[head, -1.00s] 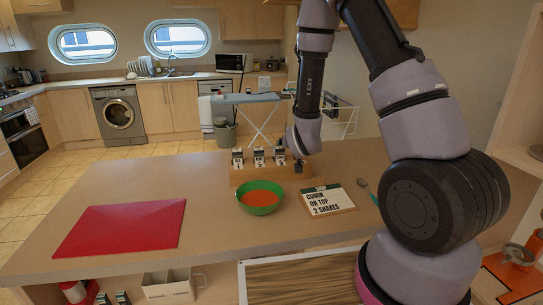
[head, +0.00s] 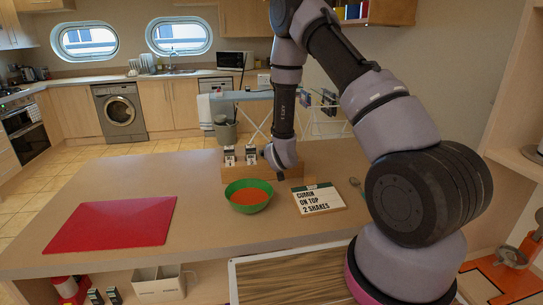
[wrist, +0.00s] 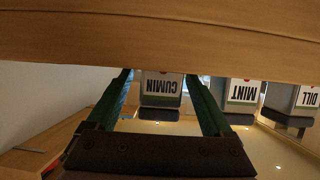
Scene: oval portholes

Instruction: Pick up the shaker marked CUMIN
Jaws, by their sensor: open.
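The CUMIN shaker (wrist: 161,88) has a white label with dark letters and appears upside down in the wrist view. It stands between the two fingers of my open gripper (wrist: 158,78), with one finger on either side; I cannot tell whether they touch it. In the head view my forearm end hides this shaker and the fingers. The MINT shaker (wrist: 240,95) is beside it, and the DILL shaker (wrist: 304,100) is farther along. Both also show in the wooden rack (head: 236,172) on the counter.
A green bowl of orange-red food (head: 249,196) stands in front of the rack. A sign (head: 318,199) reading "CUMIN ON TOP 2 SHAKES" lies to its right, with a spoon (head: 357,184) beyond. A red board (head: 112,226) lies at left. The counter between board and bowl is clear.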

